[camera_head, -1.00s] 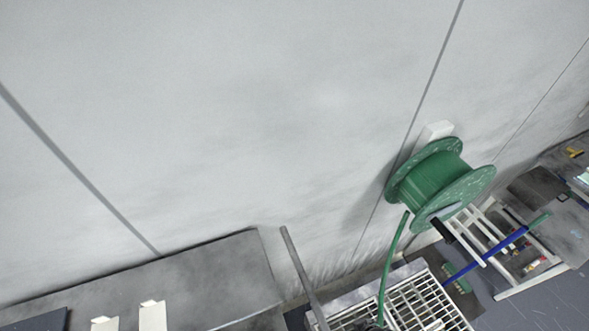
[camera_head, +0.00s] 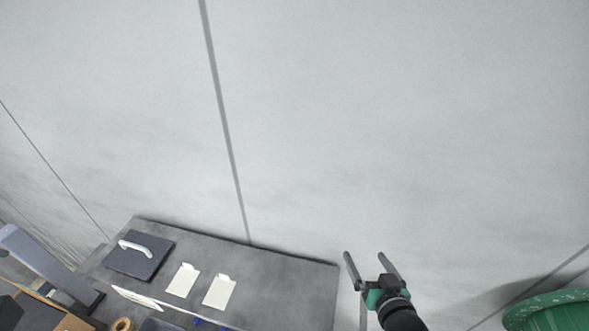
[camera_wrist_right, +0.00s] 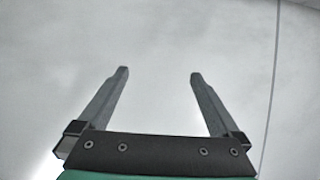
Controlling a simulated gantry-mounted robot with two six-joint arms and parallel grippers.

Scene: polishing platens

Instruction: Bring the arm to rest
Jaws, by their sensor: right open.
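My right gripper (camera_head: 366,256) is at the lower right of centre in the head view, raised in front of the pale wall just right of the grey bench. Its two fingers are spread apart with nothing between them. In the right wrist view the same gripper (camera_wrist_right: 159,74) shows both fingers wide apart and empty, with only blank wall beyond. My left gripper is not in view.
The grey bench (camera_head: 290,278) at lower left holds a dark plate with a white handle (camera_head: 140,252) and two cream cards (camera_head: 182,280). A green reel (camera_head: 555,310) is at the lower right edge. The wall fills the upper view.

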